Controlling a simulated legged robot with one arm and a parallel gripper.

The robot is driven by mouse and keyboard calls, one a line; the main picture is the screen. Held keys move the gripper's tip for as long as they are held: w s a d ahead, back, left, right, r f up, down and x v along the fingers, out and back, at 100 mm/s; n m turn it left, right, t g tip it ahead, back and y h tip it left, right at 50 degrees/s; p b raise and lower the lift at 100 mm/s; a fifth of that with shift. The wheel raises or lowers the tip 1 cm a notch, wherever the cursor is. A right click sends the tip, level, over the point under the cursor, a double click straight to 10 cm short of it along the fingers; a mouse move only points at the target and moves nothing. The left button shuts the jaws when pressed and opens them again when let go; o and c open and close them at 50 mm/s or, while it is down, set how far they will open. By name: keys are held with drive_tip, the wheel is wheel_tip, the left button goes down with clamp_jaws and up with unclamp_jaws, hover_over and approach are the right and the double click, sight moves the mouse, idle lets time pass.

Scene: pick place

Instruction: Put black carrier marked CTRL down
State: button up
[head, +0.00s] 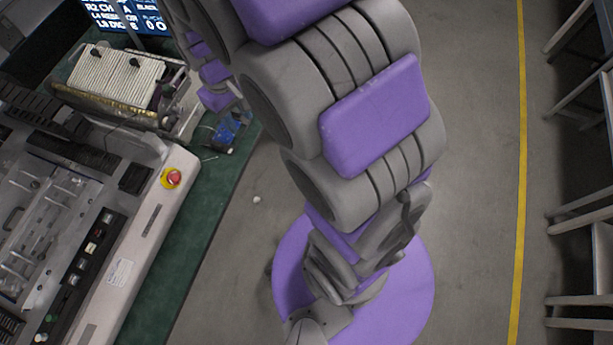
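A small dark flat piece with blue on it (230,131) lies at or just above the right edge of the green table surface (190,222). It may be the black carrier, but no CTRL marking can be read. The purple and grey wrist of my arm comes down at the upper left. My gripper (238,98) seems to be at its end, just above the dark piece. The fingers are small and partly hidden, so I cannot tell whether they are open, shut or touching the piece.
A grey machine with a red stop button (173,178) stands on the left. A ribbed metal unit (118,75) and a lit screen (125,15) are behind it. Grey floor (480,200) with a yellow line (520,170) is clear. Racks (585,215) stand at the right.

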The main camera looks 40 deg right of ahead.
drive_tip(key=s+d+r+m, duration=0.1)
drive_tip(key=s+r, duration=0.2)
drive_tip(key=s, duration=0.9)
drive_tip(key=s+d+r+m+g, duration=0.1)
drive_tip(key=s+r+m, duration=0.1)
drive_tip(key=s, duration=0.9)
drive_tip(key=shift+s+r, duration=0.4)
drive_tip(key=shift+r, duration=0.2)
